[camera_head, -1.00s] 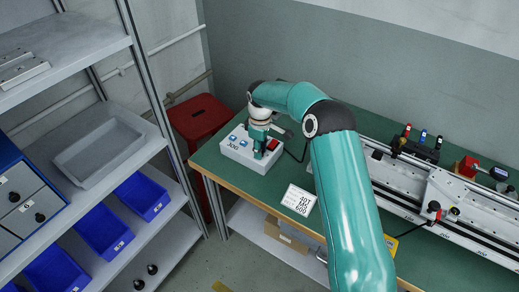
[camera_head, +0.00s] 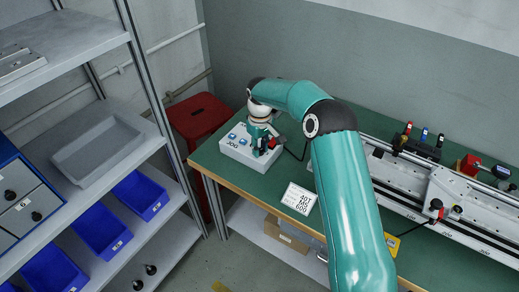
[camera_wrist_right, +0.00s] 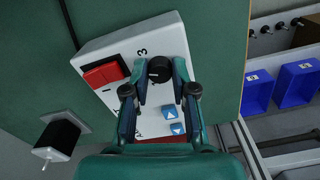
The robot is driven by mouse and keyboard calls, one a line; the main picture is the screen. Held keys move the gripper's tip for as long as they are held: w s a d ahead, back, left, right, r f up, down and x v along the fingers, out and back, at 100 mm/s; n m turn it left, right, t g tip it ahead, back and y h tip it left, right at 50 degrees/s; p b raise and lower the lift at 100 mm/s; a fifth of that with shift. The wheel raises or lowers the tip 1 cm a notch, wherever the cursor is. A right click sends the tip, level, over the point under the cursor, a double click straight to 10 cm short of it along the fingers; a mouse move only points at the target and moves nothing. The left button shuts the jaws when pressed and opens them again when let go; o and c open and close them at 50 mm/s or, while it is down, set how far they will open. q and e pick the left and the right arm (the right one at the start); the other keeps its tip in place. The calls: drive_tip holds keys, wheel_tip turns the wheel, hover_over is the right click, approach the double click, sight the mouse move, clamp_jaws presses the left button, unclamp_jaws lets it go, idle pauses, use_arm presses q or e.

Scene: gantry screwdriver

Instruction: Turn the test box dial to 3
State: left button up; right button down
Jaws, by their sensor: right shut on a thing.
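The test box (camera_head: 238,157) is a white box on the green bench in the head view, with JOG on its front. It fills the middle of the right wrist view (camera_wrist_right: 117,51). Its black dial (camera_wrist_right: 158,66) shows there, with a printed 3 just above it. My right gripper (camera_head: 261,147) is over the box, and in the wrist view its fingers (camera_wrist_right: 160,78) are closed on the dial from both sides. The dial's pointer cannot be made out. My left gripper is not in view.
The box has a red switch (camera_wrist_right: 104,74) and blue arrow buttons (camera_wrist_right: 174,119) close to the fingers. A white sign (camera_head: 299,199) and a long rail unit (camera_head: 405,182) are on the bench. A red stool (camera_head: 194,114) stands behind; a shelf with blue bins (camera_head: 141,195) is left.

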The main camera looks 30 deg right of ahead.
drive_tip(key=m, duration=0.3)
drive_tip(key=shift+m+b, duration=0.3)
drive_tip(key=shift+m, duration=1.9)
drive_tip(key=shift+r, duration=0.1)
drive_tip(key=c, duration=1.2)
unclamp_jaws()
wheel_tip(320, 180, up, 12)
drive_tip(key=shift+b, duration=0.3)
